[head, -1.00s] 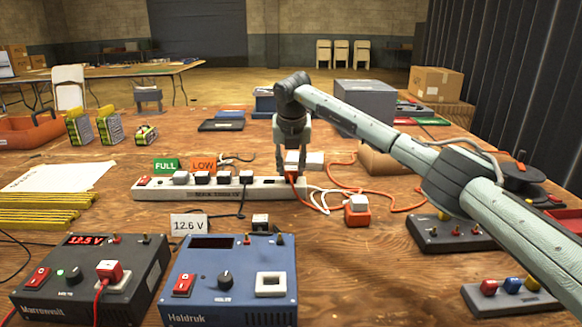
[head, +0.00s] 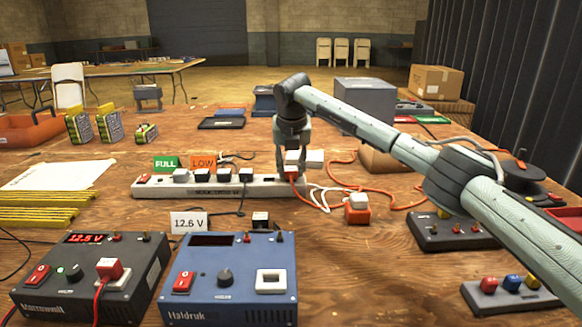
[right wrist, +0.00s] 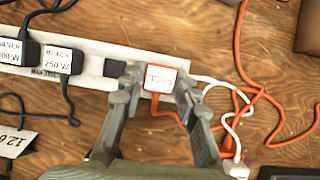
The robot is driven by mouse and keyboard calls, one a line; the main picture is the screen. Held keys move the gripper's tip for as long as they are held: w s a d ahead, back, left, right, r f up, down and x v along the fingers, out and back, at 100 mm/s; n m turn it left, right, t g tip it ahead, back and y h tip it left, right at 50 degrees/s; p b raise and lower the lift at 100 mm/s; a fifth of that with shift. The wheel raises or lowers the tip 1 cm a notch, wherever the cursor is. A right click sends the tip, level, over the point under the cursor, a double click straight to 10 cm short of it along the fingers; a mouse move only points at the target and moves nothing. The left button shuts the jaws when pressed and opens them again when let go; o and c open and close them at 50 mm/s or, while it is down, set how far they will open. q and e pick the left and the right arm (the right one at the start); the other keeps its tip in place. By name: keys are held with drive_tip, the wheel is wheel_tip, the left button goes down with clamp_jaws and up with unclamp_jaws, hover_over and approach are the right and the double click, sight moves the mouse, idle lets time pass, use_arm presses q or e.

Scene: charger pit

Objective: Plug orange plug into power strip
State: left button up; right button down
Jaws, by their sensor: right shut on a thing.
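The orange plug, with a white label on top, sits between the fingers of my right gripper (right wrist: 158,84) in the right wrist view; its label shows there (right wrist: 160,77). My right gripper (head: 292,165) is shut on it at the right end of the white power strip (head: 215,191). The strip also shows in the right wrist view (right wrist: 92,66). The plug is over or against the strip's end; whether its pins are in a socket is hidden. An orange cord runs from the plug. My left gripper is not in view.
A grey charger (head: 92,275) and a blue charger (head: 230,280) stand in front.

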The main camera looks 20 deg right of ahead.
drive_tip(key=shift+f, duration=0.2)
idle(0.5)
drive_tip(key=c, duration=0.7)
unclamp_jaws()
drive_tip(key=shift+c, duration=0.2)
drive_tip(key=shift+r, duration=0.15)
drive_tip(key=shift+r+p, duration=2.15)
drive_tip(key=shift+r, duration=1.5)
